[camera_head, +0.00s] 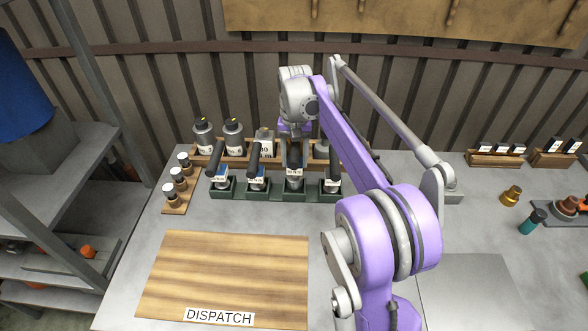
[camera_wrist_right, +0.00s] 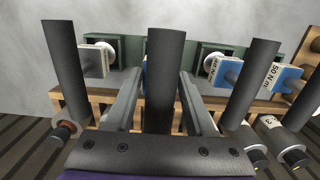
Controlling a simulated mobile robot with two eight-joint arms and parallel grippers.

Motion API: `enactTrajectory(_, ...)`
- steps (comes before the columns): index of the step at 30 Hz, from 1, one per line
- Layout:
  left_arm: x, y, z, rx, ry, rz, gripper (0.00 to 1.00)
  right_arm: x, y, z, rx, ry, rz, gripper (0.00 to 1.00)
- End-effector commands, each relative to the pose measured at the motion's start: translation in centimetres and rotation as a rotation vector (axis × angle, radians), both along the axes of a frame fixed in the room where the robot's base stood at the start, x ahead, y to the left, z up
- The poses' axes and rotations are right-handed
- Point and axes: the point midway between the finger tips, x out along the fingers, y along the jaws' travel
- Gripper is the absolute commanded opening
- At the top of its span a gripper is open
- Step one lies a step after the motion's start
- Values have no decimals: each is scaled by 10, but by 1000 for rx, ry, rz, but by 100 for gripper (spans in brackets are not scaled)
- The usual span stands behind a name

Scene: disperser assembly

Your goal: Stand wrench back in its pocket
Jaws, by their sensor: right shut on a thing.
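The held torque wrench (camera_head: 294,174) has a dark handle and a pale label. It is upright at the third position from the left of the green pocket rack (camera_head: 274,195); whether it is fully seated cannot be told. My right gripper (camera_head: 293,152) is shut on its handle from above and behind. In the right wrist view, the dark handle (camera_wrist_right: 163,80) stands between both fingers of the gripper (camera_wrist_right: 161,92), which with the wrench hide the pocket below. My left gripper is not in view.
Other wrenches stand close on both sides: two left (camera_head: 221,180) (camera_head: 258,182) and one right (camera_head: 332,184). Grey bottles (camera_head: 204,138) stand in a wooden rack behind. The wooden dispatch board (camera_head: 225,275) in front is bare.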

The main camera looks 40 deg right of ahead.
Motion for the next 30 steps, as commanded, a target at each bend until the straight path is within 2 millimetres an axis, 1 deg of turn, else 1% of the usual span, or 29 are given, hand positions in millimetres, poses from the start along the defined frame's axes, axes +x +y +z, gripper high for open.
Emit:
enactTrajectory(4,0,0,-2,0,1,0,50,0,0,-20,0,0,1,0)
enactTrajectory(7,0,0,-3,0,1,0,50,0,0,-32,0,0,1,0)
enactTrajectory(10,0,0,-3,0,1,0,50,0,0,-36,0,0,1,0)
enactTrajectory(17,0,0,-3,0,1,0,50,0,0,-36,0,0,1,0)
enactTrajectory(21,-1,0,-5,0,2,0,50,0,0,-40,0,0,1,0)
enactTrajectory(22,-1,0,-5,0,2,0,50,0,0,-40,0,0,1,60)
enactTrajectory(26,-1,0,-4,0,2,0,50,0,0,-39,0,0,1,83)
enactTrajectory(30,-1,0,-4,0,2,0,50,0,0,-39,0,0,1,84)
